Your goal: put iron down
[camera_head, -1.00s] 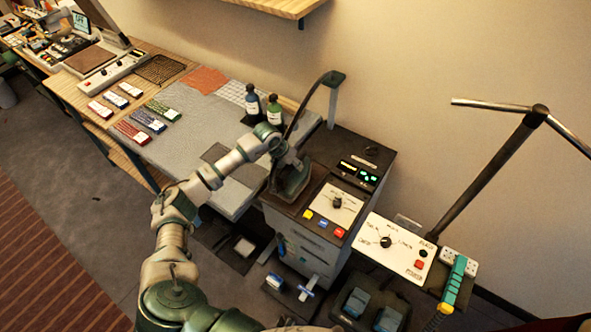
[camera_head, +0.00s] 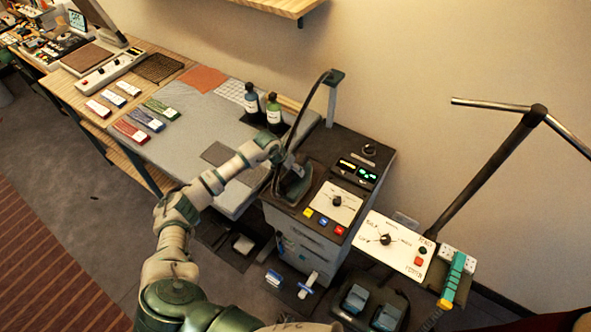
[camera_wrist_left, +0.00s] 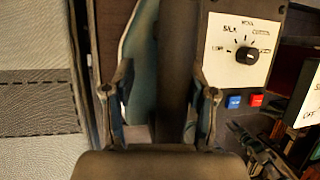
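The iron (camera_head: 293,186) is a dark, pointed shape on the brown rest pad (camera_head: 309,205) on top of the grey cabinet. It looks tilted, and my gripper hides part of it. My left gripper (camera_head: 284,162) is at the iron's upper side. In the left wrist view, the fingers of my left gripper (camera_wrist_left: 162,88) are spread apart. The iron's teal and pale body (camera_wrist_left: 140,62) and a dark upright part show between and beyond them. A gap shows beside the left finger. My right gripper is not in view.
The grey ironing mat (camera_head: 185,140) lies left of the cabinet. Two bottles (camera_head: 273,108) stand behind the arm, near a curved cable post (camera_head: 333,95). A dial panel (camera_head: 335,202) with coloured buttons (camera_head: 323,221) is close on the right. The floor at left is clear.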

